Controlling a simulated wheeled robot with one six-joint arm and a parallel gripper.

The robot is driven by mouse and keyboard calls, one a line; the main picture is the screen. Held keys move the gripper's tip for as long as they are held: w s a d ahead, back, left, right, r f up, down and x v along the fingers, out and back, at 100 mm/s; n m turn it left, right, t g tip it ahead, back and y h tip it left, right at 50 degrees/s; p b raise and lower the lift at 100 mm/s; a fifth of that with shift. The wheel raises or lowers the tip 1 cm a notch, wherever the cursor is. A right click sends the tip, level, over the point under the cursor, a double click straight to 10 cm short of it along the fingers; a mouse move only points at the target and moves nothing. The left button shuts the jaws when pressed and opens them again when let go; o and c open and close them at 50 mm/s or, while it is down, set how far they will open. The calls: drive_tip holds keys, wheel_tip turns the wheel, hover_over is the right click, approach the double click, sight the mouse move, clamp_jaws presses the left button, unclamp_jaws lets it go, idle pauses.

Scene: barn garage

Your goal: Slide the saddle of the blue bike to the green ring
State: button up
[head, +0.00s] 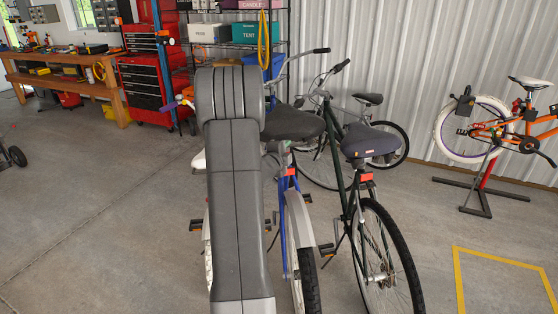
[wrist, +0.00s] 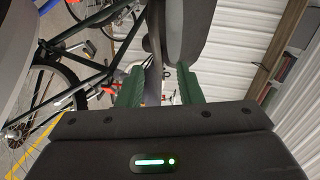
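The blue bike (head: 283,230) stands in the middle of the head view, seen from behind and partly covered by my arm. Its dark saddle (head: 292,124) shows to the right of my arm. My gripper is hidden behind my arm in the head view. In the wrist view my gripper (wrist: 157,78) has two green fingers standing apart. A dark grey upright shape, which I cannot identify for certain, shows between or behind them, with a light gap beside the right finger. A dark saddle-like shape (wrist: 190,30) is above the right finger. I see no green ring in either view.
A dark green bike (head: 350,205) with a dark saddle (head: 368,142) stands close on the right. A grey bike is behind. An orange bike (head: 495,128) is on a stand at right. A workbench (head: 65,84) and red tool cabinet are far left.

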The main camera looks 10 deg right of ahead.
sight(292, 145)
drive_tip(key=b+v, duration=0.1)
drive_tip(key=v, duration=0.6)
drive_tip(key=shift+s, duration=0.2)
drive_tip(key=shift+w, duration=0.1)
drive_tip(key=p+x, duration=0.2)
drive_tip(key=x, duration=1.1)
drive_tip(key=shift+w+d+f+p, duration=0.15)
drive_tip(key=shift+w+p, duration=0.15)
drive_tip(key=shift+p, duration=0.1)
